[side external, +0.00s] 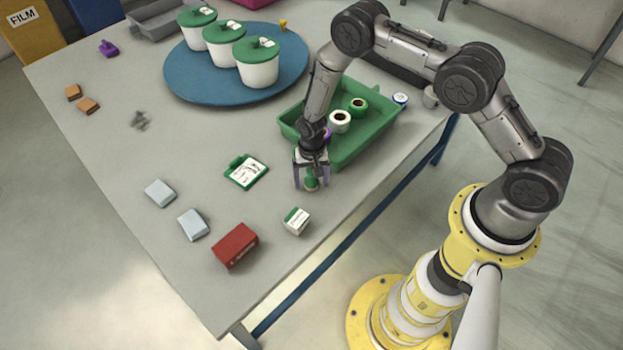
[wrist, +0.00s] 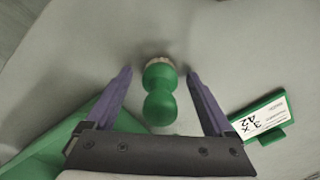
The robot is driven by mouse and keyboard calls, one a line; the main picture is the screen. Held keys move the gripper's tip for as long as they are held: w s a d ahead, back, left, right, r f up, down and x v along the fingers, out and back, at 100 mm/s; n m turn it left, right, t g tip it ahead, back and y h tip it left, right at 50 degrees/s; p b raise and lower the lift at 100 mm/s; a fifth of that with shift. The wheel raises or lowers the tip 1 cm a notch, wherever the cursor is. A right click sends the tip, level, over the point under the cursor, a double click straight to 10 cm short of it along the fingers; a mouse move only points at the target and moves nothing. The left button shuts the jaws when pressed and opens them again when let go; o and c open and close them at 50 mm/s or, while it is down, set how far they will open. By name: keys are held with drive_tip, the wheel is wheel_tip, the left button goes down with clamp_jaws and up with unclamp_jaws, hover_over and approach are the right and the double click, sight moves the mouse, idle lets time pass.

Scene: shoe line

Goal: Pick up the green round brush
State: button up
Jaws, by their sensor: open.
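The green round brush (wrist: 160,95) stands on the table between the two purple fingers of my gripper (wrist: 159,82) in the wrist view. It has a knobbed green handle and a pale bristle ring at its far end. There is a gap between the brush and each finger. In the side external view my gripper (side external: 311,186) is low over the table, open, with the green brush (side external: 311,183) between its fingers and partly hidden by them.
A green tray (side external: 372,148) holding several rolls stands close behind my gripper. A green-framed card (side external: 246,171) lies to the left. A white-and-green box (side external: 296,221) and a red box (side external: 235,246) lie in front. A blue round board (side external: 190,88) bears lidded tubs.

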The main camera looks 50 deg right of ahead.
clamp_jaws()
idle(0.3)
drive_tip(key=shift+r, duration=0.15)
